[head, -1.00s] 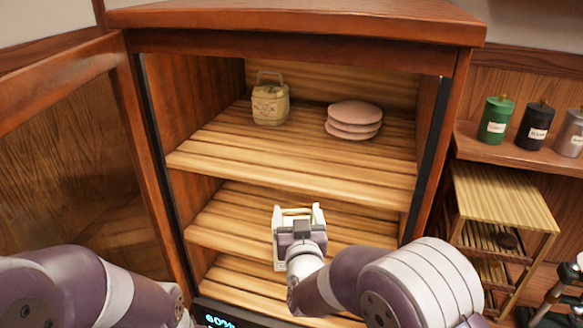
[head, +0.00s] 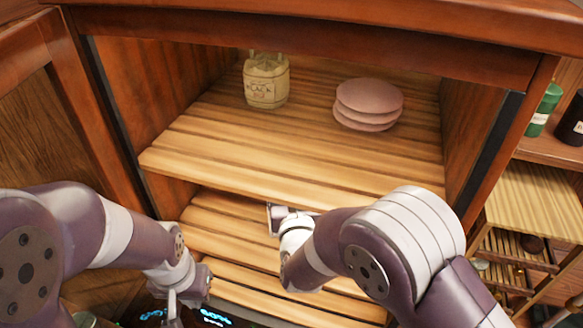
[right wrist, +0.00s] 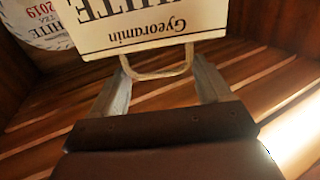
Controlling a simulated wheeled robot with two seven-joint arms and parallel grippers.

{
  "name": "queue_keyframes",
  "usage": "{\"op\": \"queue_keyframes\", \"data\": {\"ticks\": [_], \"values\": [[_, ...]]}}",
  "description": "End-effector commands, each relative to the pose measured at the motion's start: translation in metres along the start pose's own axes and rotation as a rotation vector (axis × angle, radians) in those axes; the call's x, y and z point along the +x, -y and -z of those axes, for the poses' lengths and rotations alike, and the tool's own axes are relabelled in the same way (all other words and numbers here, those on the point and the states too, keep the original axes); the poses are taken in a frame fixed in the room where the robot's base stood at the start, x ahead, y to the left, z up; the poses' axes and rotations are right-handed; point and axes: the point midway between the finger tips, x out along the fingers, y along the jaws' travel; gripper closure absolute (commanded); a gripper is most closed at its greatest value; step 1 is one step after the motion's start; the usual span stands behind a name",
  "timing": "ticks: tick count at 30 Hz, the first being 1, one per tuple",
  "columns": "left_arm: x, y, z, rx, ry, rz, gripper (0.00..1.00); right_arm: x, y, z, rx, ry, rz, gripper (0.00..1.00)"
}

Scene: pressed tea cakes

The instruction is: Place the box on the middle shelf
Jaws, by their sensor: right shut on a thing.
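The white box (right wrist: 140,28), printed "Gyeoramin" and "WHITE", shows in the right wrist view with its light handle (right wrist: 160,73) towards me. My right gripper (right wrist: 162,78) is shut on the box, its fingers at the two sides of the handle. In the head view the right gripper (head: 277,216) reaches into the cabinet below the upper shelf, over the middle shelf (head: 222,222). The box is hidden there, and I cannot tell whether it touches the shelf. My left gripper (head: 182,302) hangs outside in front of the cabinet, its finger gap unclear.
The upper shelf (head: 250,170) holds a tan canister (head: 266,82) and stacked pink discs (head: 367,104). A round wrapped cake (right wrist: 38,20) is beside the box. The lower shelf (head: 285,292) shows bare. The cabinet door (head: 60,115) stands open at left.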

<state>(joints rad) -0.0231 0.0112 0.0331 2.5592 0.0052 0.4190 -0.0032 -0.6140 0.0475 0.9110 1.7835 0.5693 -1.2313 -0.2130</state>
Motion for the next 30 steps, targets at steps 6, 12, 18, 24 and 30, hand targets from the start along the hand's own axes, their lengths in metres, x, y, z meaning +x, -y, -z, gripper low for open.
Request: {"op": "queue_keyframes", "data": {"ticks": [6, 12, 18, 24, 30], "values": [[0.001, 0.0, -0.001, 0.0, 0.001, 0.0, 1.0, 0.0, -0.001, -0.003, -0.001, 0.008, -0.001, 0.0], [0.001, 0.0, -0.001, 0.0, 0.001, 0.0, 1.0, 0.0, -0.001, -0.002, 0.0, 0.005, -0.001, 0.0], [0.013, 0.0, -0.002, 0.0, 0.001, 0.0, 1.0, -0.021, 0.001, -0.005, 0.0, 0.003, 0.002, 0.0], [0.03, 0.0, -0.004, 0.0, 0.001, 0.0, 1.0, -0.071, 0.001, -0.005, 0.002, 0.001, 0.004, 0.0], [0.039, 0.0, -0.005, 0.0, 0.001, 0.0, 1.0, -0.109, 0.001, -0.002, 0.002, 0.001, 0.002, 0.0]]}}
